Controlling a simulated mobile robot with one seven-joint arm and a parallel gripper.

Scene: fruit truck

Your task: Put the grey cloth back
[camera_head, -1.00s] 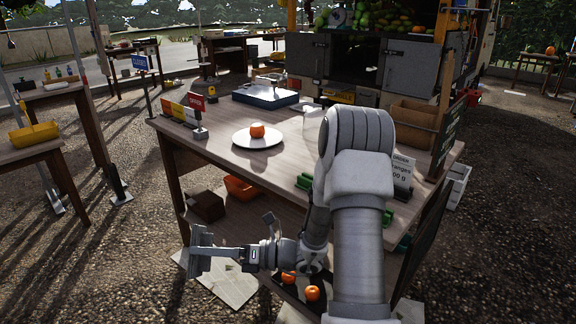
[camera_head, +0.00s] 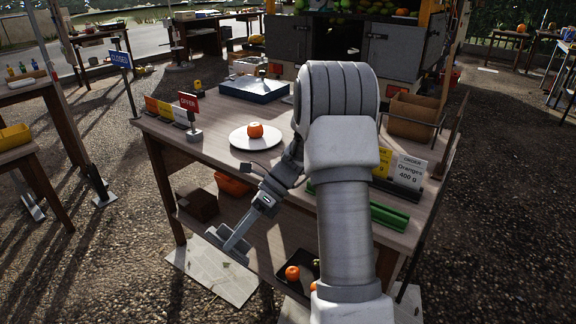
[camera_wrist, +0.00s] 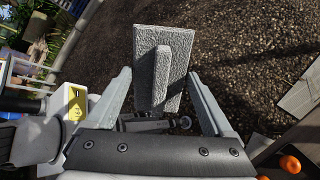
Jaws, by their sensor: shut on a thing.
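The grey cloth (camera_wrist: 180,52) shows in the wrist view as a stiff, rough grey slab with a raised ridge along its middle. In the head view my gripper (camera_head: 251,222) points down and left in front of the table's near edge. The cloth (camera_head: 231,247) hangs there in the air, over a pale sheet on the ground. Where the fingers meet the cloth is too small to tell in the head view.
The wooden table (camera_head: 215,152) holds a white plate (camera_head: 241,140) with an orange fruit (camera_head: 255,130), a blue-grey scale (camera_head: 255,89), sign stands and a green rail (camera_head: 375,213). A dark tray (camera_head: 300,258) with oranges lies below. An orange container (camera_head: 233,184) sits under the tabletop.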

